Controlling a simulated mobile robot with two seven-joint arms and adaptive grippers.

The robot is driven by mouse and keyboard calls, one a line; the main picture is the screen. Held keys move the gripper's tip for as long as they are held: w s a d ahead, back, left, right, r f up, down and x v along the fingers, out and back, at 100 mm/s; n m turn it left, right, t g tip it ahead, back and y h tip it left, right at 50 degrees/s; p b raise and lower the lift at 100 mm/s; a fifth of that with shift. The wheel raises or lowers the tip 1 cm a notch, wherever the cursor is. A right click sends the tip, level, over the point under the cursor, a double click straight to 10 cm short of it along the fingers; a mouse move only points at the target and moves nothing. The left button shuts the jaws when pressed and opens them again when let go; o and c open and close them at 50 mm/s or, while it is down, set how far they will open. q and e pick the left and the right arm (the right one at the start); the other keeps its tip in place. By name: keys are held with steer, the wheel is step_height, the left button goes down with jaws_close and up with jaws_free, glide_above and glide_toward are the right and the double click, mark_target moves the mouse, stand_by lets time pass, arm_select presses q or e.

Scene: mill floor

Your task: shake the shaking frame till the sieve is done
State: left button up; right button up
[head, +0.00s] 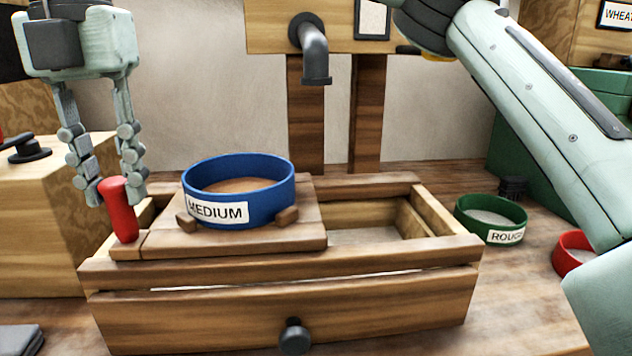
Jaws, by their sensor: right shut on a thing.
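The wooden shaking frame (285,238) sits on the left and middle part of the open wooden box. The blue sieve (270,203), labelled MEDIUM, stands on it between small wooden blocks, with brown material inside. A red upright handle (122,212) stands at the frame's left end. My right gripper (115,190) comes down from above and is shut on the red handle, one finger on each side. My left gripper is not in view.
The box (450,248) has an open bay at right and a front drawer (220,315) with a dark knob. A grey spout (315,65) hangs above. A green sieve (470,215), labelled ROUGH, and a red sieve (565,258) stand at right, near my arm.

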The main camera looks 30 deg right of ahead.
steer(key=w+a+p, duration=0.2)
steer(key=a+p, duration=0.1)
steer(key=a, duration=0.3)
steer(key=shift+w+r, duration=0.15)
steer(key=shift+w, duration=0.15)
steer(key=o, duration=1.1)
steer(key=shift+a, duration=0.15)
steer(key=shift+c, duration=0.2)
step_height(320, 180, up, 9)
steer(key=p, duration=0.3)
steer(key=shift+f, duration=0.2)
